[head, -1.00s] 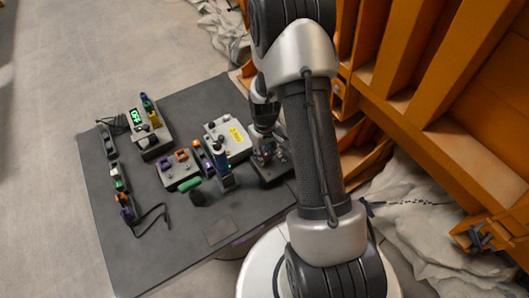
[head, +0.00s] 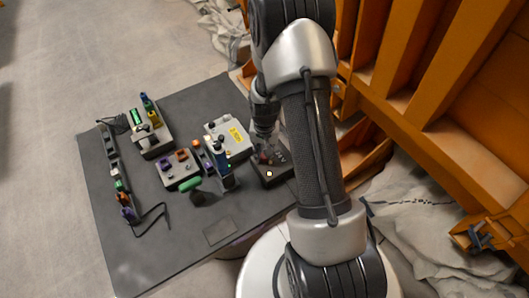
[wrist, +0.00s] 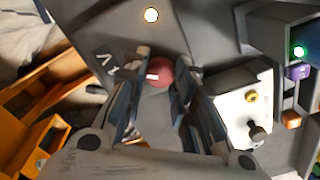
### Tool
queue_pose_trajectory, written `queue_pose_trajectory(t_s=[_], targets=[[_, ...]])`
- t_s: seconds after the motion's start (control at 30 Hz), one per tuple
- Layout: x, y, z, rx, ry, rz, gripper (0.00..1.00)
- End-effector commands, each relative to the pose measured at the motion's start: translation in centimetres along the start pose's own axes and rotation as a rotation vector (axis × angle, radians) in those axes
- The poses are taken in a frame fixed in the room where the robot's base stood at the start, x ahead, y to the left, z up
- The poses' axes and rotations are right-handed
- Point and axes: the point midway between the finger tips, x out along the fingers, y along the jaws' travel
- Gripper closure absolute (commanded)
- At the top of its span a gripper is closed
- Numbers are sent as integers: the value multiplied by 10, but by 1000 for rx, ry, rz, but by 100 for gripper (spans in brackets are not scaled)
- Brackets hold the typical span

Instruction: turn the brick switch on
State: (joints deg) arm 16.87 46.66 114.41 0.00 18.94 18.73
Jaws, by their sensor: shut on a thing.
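The brick switch (wrist: 160,72) has a round brick-red knob, seen in the wrist view between my fingers. It stands on a dark box (head: 283,170) at the right side of the table in the head view. A small round lamp (wrist: 151,15) on the box glows white; it also shows in the head view (head: 269,174). My gripper (wrist: 162,84) is shut on the knob, with a finger on each side of it. In the head view my gripper (head: 264,147) is over the box and hides most of the knob.
A blue-topped device (head: 221,160) with a green light is left of the dark box. A grey box with purple and orange parts (head: 177,168) and a green cylinder (head: 189,184) lie further left. The table's front is mostly clear.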

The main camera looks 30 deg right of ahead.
Motion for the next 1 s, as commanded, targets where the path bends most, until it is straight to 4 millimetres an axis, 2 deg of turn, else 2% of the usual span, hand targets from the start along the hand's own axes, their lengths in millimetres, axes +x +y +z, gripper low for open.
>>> queue_pose_trajectory(t_s=[0.47, 0.5, 0.8, 1.0], targets=[[0, 0, 0, 16, 0, 0, 99], [0, 0, 0, 16, 0, 0, 74], [0, 0, 0, 15, 0, 0, 54], [0, 0, 0, 14, 0, 0, 54]])
